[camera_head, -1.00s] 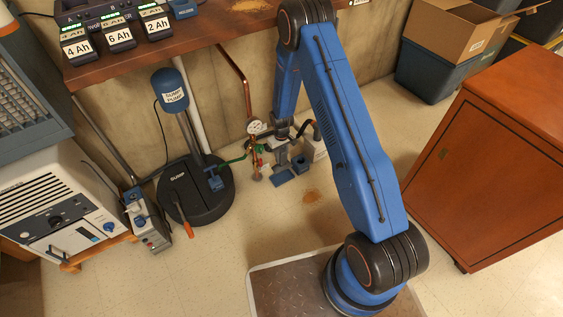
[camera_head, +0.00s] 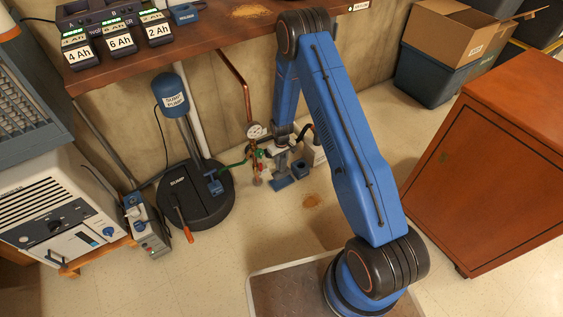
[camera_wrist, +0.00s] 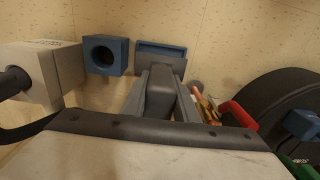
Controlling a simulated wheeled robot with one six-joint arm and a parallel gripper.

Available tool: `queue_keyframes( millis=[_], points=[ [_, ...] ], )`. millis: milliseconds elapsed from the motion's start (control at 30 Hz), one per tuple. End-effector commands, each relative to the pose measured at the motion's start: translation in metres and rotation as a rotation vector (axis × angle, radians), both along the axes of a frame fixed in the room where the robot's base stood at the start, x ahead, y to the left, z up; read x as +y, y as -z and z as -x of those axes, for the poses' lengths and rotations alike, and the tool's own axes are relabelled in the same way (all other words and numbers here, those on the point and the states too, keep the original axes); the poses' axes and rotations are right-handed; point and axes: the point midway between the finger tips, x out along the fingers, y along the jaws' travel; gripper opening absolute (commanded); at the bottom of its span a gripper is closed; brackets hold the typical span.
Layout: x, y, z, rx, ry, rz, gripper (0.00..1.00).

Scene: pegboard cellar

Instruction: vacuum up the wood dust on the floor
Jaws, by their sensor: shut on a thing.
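A small tan patch of wood dust (camera_head: 311,200) lies on the floor, to the right of my gripper. My gripper (camera_head: 283,150) is low under the bench, and in the wrist view its two grey fingers (camera_wrist: 163,97) are closed around a grey vacuum tool. I cannot tell whether the nozzle touches the floor. The dust is not seen in the wrist view.
A blue holed block (camera_wrist: 105,55) and a white box (camera_wrist: 38,72) with a black hose stand beside the tool. A gauge with valves (camera_head: 257,140) and the sump pump (camera_head: 195,192) are at left. A wooden cabinet (camera_head: 490,170) stands at right. More dust (camera_head: 250,11) lies on the bench.

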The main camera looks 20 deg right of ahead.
Motion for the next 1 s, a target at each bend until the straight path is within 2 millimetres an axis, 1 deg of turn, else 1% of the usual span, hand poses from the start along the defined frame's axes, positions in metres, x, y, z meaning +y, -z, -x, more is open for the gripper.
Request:
queue_keyframes(
  millis=[500, 833, 1000],
  points=[
    [0.0, 0.032, 0.0, 0.0, 0.0, 0.0, 0.0],
    [-0.001, 0.034, 0.0, 0.0, 0.0, 0.0, 0.0],
    [-0.011, 0.034, 0.009, -0.001, 0.002, 0.0, 0.0]
  ],
)
